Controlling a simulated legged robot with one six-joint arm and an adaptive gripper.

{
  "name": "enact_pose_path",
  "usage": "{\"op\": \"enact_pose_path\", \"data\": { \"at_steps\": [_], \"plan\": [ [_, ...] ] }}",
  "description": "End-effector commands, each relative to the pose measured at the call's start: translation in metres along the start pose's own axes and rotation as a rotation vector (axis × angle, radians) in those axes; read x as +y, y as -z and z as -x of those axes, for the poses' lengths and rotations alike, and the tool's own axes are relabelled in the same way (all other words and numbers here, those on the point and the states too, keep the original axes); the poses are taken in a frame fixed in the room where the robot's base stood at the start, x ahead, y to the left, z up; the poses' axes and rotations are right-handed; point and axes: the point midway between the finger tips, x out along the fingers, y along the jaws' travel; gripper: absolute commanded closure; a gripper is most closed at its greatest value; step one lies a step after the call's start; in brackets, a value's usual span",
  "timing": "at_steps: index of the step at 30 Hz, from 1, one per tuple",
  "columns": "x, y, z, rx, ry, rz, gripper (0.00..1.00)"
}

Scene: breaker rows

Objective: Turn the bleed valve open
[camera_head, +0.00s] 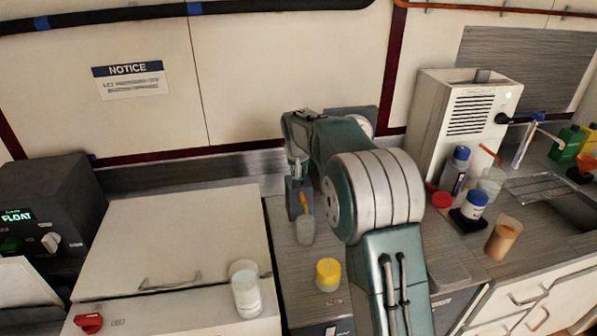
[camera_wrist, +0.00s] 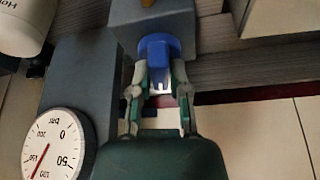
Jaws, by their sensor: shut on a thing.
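A blue valve handle (camera_wrist: 157,48) sits on a grey block (camera_wrist: 185,30) in the wrist view; I take it for the bleed valve. My gripper (camera_wrist: 159,78) has a finger on each side of the handle and is shut on it. The handle points from the block toward my palm. In the head view my gripper (camera_head: 297,168) is above the small grey block (camera_head: 292,200) near the back of the counter; the handle is hidden there. A round white gauge (camera_wrist: 55,148) with a red needle shows at the lower left in the wrist view.
A cup (camera_head: 305,230) with an orange stick stands close in front of the block. A yellow-lidded jar (camera_head: 328,274) and a white cup (camera_head: 246,292) stand nearer. A tall white unit (camera_head: 460,130), bottles and cups are at the right. A dark box (camera_head: 50,205) is at the left.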

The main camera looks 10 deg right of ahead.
Motion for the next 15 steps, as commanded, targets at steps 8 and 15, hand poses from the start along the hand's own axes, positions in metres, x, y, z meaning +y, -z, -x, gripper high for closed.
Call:
{"op": "enact_pose_path", "data": {
  "at_steps": [8,15],
  "plan": [
    [-0.0031,-0.0004,-0.0018,-0.001,-0.096,-0.230,1.00],
    [-0.0043,-0.0002,-0.0024,-0.002,-0.184,-0.440,1.00]
  ]
}}
